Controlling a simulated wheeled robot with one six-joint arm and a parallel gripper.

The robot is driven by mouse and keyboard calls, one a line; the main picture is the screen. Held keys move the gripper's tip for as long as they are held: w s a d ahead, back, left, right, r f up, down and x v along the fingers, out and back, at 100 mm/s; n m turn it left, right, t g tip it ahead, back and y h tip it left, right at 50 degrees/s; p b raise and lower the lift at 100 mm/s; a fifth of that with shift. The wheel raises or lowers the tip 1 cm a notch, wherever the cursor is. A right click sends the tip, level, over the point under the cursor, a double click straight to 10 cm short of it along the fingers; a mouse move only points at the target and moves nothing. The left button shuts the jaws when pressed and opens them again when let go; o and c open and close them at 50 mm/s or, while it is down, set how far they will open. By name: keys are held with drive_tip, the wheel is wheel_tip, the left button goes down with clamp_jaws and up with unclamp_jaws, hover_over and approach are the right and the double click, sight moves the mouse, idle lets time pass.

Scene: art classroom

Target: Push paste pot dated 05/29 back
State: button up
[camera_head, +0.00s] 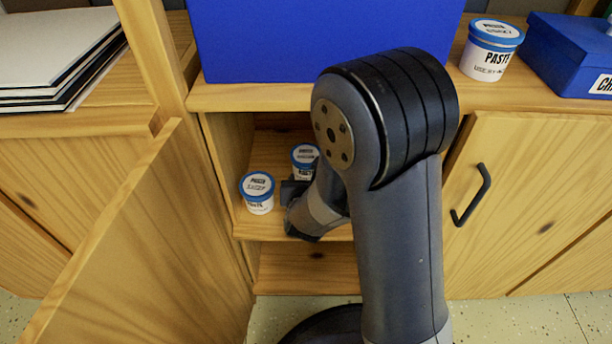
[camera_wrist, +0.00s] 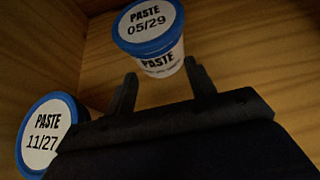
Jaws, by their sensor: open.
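The paste pot dated 05/29 (camera_wrist: 148,37) is white with a blue-rimmed lid. In the wrist view it stands just beyond my gripper (camera_wrist: 160,88), whose two fingers are apart, with nothing between them. It also shows in the head view (camera_head: 305,157), standing farther back on the cabinet's inner shelf, partly hidden by my arm. A second paste pot, dated 11/27 (camera_wrist: 43,135), is beside my gripper at the lower left of the wrist view. In the head view that pot (camera_head: 257,192) stands near the shelf's front edge, left of my gripper (camera_head: 290,190).
The cabinet door (camera_head: 140,240) stands open on the left. Another paste pot (camera_head: 491,50) and a blue box (camera_head: 570,55) are on the cabinet top, with a large blue bin (camera_head: 320,40) above the opening. The right door (camera_head: 535,190) is closed.

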sight(306, 151)
drive_tip(key=shift+w+d+b, duration=0.15)
drive_tip(key=shift+w+b, duration=0.05)
drive_tip(key=shift+w, duration=3.25)
drive_tip(key=shift+w+d+b, duration=0.1)
drive_tip(key=shift+w+b, duration=0.05)
drive_tip(key=shift+w, duration=3.3)
drive_tip(key=shift+s, duration=0.2)
drive_tip(key=shift+s+b, duration=0.9)
drive_tip(key=shift+s, duration=0.4)
drive_tip(key=shift+s+a+r+p, duration=0.1)
drive_tip(key=shift+s+r+p, duration=0.35)
drive_tip(key=shift+r, duration=0.3)
drive_tip(key=shift+s+d+r+p, duration=0.1)
drive_tip(key=shift+s+r+p, duration=0.15)
drive_tip(key=shift+r+p, duration=0.45)
drive_tip(key=shift+s+a+r+p, duration=0.1)
drive_tip(key=shift+s+r+p, duration=0.25)
drive_tip(key=shift+r, duration=0.5)
drive_tip(key=shift+s+a+b, duration=0.15)
drive_tip(key=shift+s+b, duration=0.7)
drive_tip(key=shift+s, duration=5.3)
drive_tip(key=shift+w, duration=0.1)
drive_tip(key=w+p, duration=0.1)
drive_tip(key=w, duration=1)
drive_tip(key=shift+w, duration=0.1)
